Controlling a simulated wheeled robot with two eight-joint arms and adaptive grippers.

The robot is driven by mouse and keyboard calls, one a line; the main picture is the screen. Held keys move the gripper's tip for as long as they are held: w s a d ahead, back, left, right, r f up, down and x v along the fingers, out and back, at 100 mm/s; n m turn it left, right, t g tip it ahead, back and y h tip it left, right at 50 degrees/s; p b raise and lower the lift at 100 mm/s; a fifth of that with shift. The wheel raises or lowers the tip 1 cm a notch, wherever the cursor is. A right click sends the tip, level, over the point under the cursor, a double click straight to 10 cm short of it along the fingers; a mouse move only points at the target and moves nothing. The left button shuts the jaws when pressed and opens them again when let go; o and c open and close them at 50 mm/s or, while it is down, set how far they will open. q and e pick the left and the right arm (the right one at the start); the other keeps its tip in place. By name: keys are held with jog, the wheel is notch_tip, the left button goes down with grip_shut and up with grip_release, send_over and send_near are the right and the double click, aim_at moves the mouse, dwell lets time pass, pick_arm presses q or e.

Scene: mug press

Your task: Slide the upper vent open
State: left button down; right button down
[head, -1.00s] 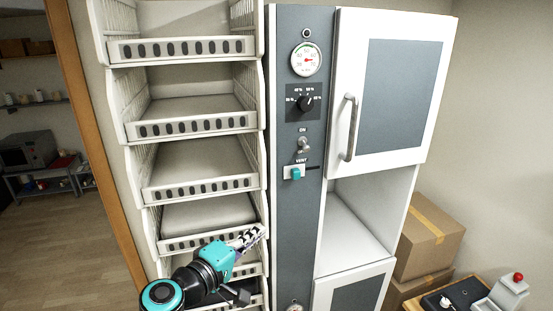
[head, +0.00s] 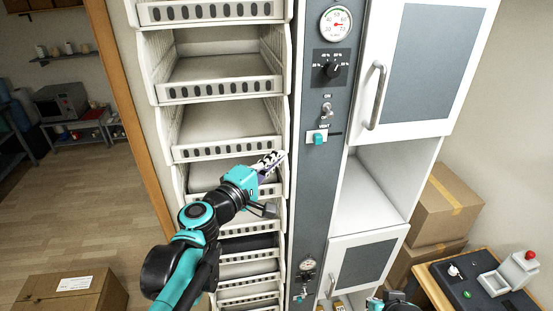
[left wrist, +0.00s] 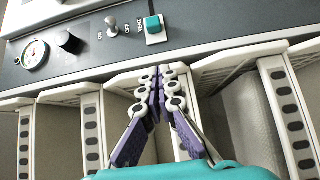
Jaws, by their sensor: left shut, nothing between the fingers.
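The upper vent is a teal slider knob (head: 318,139) on a white plate, under the VENT label on the grey control panel. A dark slot shows to the right of the plate. The knob also shows in the left wrist view (left wrist: 153,27), at the top. My left gripper (head: 280,157) is shut and empty, below and left of the knob, in front of the drawer rack's right edge. In the left wrist view its fingertips (left wrist: 161,72) meet, pointing toward the panel, apart from the knob. A teal and black part of my right arm shows at the bottom edge; its fingers are hidden.
The panel carries a gauge (head: 336,23), a dial (head: 332,70) and a toggle switch (head: 326,109) above the vent. A door handle (head: 376,95) sticks out to the right. The drawer rack (head: 221,151) stands close on the left. A second gauge (head: 307,265) is lower down.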

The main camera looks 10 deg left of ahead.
aim_at(312, 138)
pick_arm(q)
jog(key=x, duration=0.6)
jog(key=shift+w, duration=0.1)
jog(key=d, duration=0.1)
jog(key=w+d, duration=0.1)
jog(key=d+p, duration=0.1)
jog(key=shift+w+d, duration=0.15)
jog(key=shift+w, duration=0.15)
jog(key=shift+d, duration=0.45)
jog(key=shift+w, duration=0.1)
